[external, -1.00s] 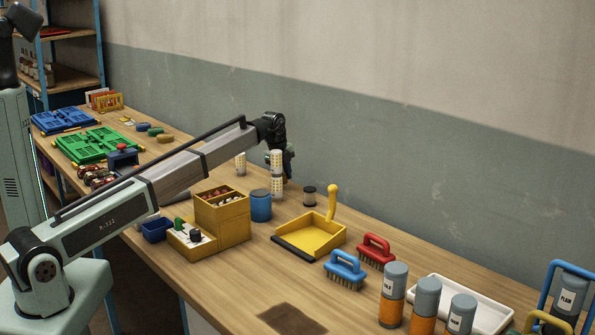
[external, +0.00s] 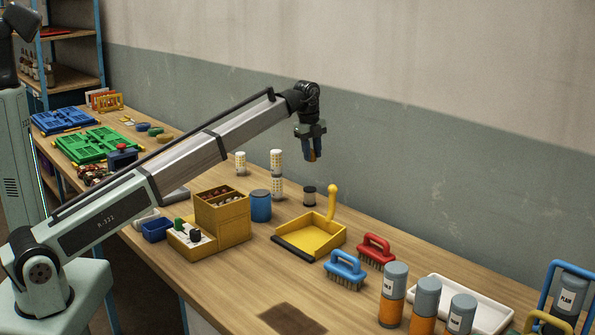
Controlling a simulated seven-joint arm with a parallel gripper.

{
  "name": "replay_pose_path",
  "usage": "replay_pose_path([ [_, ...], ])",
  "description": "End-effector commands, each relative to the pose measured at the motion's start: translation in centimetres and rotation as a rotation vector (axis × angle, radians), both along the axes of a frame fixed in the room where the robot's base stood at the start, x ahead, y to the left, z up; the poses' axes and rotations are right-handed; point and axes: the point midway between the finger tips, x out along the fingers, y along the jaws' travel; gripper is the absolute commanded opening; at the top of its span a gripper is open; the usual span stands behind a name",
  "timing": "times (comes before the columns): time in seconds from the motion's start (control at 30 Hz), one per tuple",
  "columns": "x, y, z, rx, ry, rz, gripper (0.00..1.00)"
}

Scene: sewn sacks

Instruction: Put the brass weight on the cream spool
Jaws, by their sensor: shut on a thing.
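My gripper (external: 313,156) is raised above the back of the bench, pointing down. It is shut on a small brownish, brass-coloured thing (external: 310,149), which looks like the brass weight; the fingers hide most of it. Pale cream dotted cylinders stand upright below and left of the gripper: a stacked pair (external: 277,172) and a single shorter one (external: 240,163). A small dark-ended cylinder (external: 309,196) stands below the gripper, apart from it. I cannot tell for sure which of these is the cream spool.
A blue canister (external: 261,205) and yellow box with compartments (external: 222,222) stand left of a yellow dustpan (external: 311,237) with an upright handle. Red (external: 376,250) and blue (external: 345,270) brushes and grey-orange cylinders (external: 393,294) stand to the right. The wall is close behind.

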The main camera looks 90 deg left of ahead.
Motion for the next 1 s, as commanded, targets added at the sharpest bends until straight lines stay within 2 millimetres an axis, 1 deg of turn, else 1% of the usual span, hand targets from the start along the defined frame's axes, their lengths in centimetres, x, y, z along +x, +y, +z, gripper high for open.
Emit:
replay_pose_path([
  [0.03,1.0,-0.7,0.6,-0.001,0.004,-0.013,0.0],
  [0.1,1.9,-1.7,1.2,-0.006,0.013,-0.023,0.0],
  [0.2,2.5,-2.9,2.1,-0.015,0.028,-0.009,0.0],
  [0.23,2.3,-3.2,2.4,-0.02,0.037,0.008,0.0],
  [0.4,0.6,-3.8,2.3,-0.04,0.064,0.103,0.0],
  [0.57,0.0,-4.3,2.3,-0.058,0.087,0.166,0.0],
  [0.67,0.0,-4.3,1.8,-0.067,0.099,0.178,0.0],
  [0.77,-0.1,-4.3,0.7,-0.069,0.103,0.179,0.0],
  [1.0,-0.1,-4.4,-3.1,-0.07,0.102,0.178,0.0],
])
